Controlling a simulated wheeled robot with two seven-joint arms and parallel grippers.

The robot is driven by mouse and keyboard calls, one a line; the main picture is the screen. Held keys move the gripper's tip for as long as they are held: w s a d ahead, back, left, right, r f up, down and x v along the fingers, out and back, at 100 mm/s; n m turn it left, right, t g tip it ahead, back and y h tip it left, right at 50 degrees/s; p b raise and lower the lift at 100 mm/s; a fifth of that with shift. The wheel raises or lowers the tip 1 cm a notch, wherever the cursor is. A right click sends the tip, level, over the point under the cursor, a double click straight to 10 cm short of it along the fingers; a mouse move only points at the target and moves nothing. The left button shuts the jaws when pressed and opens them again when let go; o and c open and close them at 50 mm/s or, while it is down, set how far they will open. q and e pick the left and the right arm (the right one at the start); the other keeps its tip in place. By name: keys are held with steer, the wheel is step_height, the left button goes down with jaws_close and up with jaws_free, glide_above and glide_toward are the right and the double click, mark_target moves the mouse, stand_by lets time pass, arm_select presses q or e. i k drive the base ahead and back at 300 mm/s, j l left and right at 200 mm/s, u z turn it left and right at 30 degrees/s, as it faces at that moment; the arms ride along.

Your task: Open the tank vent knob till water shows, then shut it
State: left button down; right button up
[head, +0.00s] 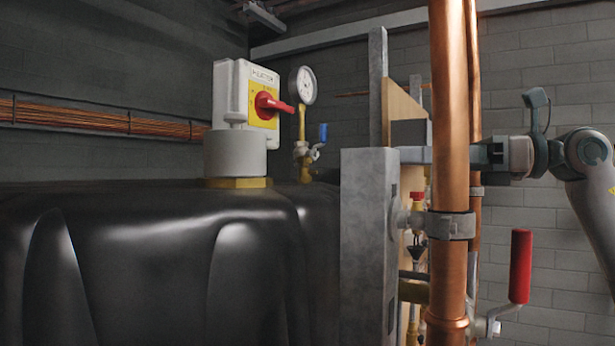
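The tank (150,260) is a large, black-covered body filling the lower left. A small brass fitting with a red knob (417,197) shows between the grey steel post and the copper pipe. A black funnel-like piece (416,252) sits below it. A blue-handled brass valve (323,132) stands behind the tank top. No label tells me which one is the vent knob. No water is visible. My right gripper (495,155) comes in from the right at the copper pipe, above the red knob's height. My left gripper is out of view.
Thick copper pipes (448,120) stand upright in front of my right gripper. A grey steel post (366,250) stands left of them. A red lever handle (521,265) juts up at lower right. A heater switch box (246,95) and pressure gauge (303,85) rise above the tank.

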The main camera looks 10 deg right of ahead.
mark_target(302, 160)
steer(key=k+l, duration=0.1)
steer(key=l, duration=0.25)
steer(key=k+l, duration=0.15)
steer(key=l, duration=0.15)
steer(key=k+l, duration=0.1)
steer(key=l, duration=0.25)
steer(key=k+l, duration=0.15)
steer(key=l, duration=0.15)
